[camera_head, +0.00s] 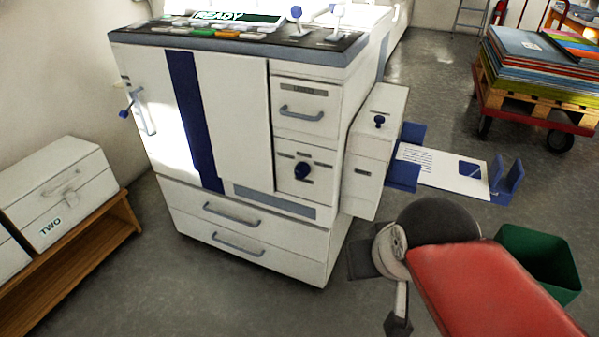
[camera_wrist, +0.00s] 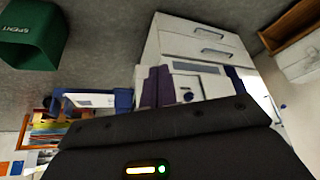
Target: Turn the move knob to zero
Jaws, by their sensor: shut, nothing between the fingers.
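The white machine (camera_head: 222,120) stands left of centre in the head view. A dark blue knob (camera_head: 301,170) sits on its lower right front panel, with small marks around it that I cannot read. I cannot tell from lettering which is the move knob. The wrist view shows the machine upside down, with the front knob (camera_wrist: 188,97) small and distant. My gripper (camera_head: 398,324) hangs low in front of the machine's right side, shut and empty, well apart from both knobs. Its dark body fills the bottom of the wrist view.
A paper tray (camera_head: 440,168) juts from the machine's right side. A green bin (camera_head: 540,262) stands on the floor at right. A loaded pallet cart (camera_head: 535,110) is at back right. White boxes (camera_head: 62,205) sit on a wooden bench at left. Floor before the machine is clear.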

